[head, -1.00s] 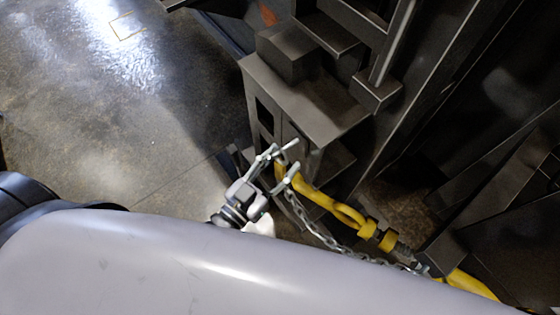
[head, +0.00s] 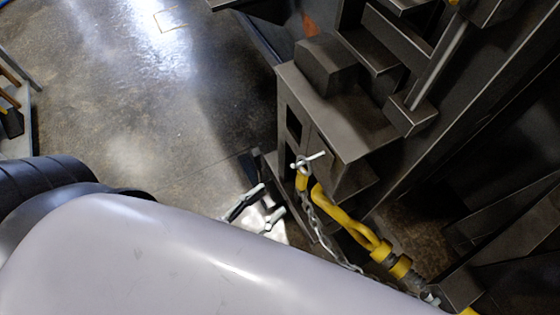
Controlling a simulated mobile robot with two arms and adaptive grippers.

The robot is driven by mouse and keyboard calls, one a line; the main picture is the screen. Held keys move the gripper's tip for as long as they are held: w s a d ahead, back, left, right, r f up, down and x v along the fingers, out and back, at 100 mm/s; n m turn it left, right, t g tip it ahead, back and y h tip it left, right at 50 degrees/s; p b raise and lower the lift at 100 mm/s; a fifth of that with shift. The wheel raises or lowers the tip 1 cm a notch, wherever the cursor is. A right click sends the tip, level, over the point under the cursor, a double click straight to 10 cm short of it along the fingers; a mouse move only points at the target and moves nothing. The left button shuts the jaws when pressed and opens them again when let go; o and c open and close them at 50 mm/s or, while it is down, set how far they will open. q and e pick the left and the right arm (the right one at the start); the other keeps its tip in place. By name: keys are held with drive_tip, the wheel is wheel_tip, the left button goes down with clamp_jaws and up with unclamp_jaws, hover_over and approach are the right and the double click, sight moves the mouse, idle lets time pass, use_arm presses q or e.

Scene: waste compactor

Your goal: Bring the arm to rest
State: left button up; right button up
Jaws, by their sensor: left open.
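My left gripper (head: 267,203) shows past the edge of my pale arm, low in the middle of the head view. Its two fingertips are apart with nothing between them. It is left of the yellow hook (head: 345,222) and its chain (head: 318,222), with a gap between. The rest of this gripper is hidden behind my arm. A pale pin (head: 308,160) sits at the upper end of the chain, by the dark metal frame. My right gripper is not in view.
The dark steel compactor frame (head: 345,125) fills the right side, with ledges and beams close to the chain. Open concrete floor (head: 150,120) lies at the upper left. A rack-like object (head: 14,120) stands at the left edge.

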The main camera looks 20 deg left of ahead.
use_arm(q)
drive_tip(key=shift+s+a, duration=0.2)
drive_tip(key=shift+s, duration=0.2)
drive_tip(key=s+a+f+g+y+p, duration=0.1)
drive_tip(key=a+f+g+y, duration=0.15)
drive_tip(key=f, duration=0.75)
drive_tip(key=s+a+f+g+y+p, duration=0.1)
drive_tip(key=s+a+f+g, duration=0.15)
drive_tip(key=f, duration=0.75)
drive_tip(key=a+f+g+y+p, duration=0.1)
drive_tip(key=a+f+g+y, duration=0.15)
drive_tip(key=f, duration=0.65)
drive_tip(key=s+a+f+n+g+y+p, duration=0.1)
drive_tip(key=s+a+f+g+p, duration=0.1)
drive_tip(key=s+f+g, duration=0.6)
drive_tip(key=s+f, duration=0.4)
drive_tip(key=s, duration=0.1)
drive_tip(key=shift+s+a+f+n, duration=0.25)
drive_tip(key=shift+a+n, duration=0.05)
drive_tip(key=shift+n, duration=0.1)
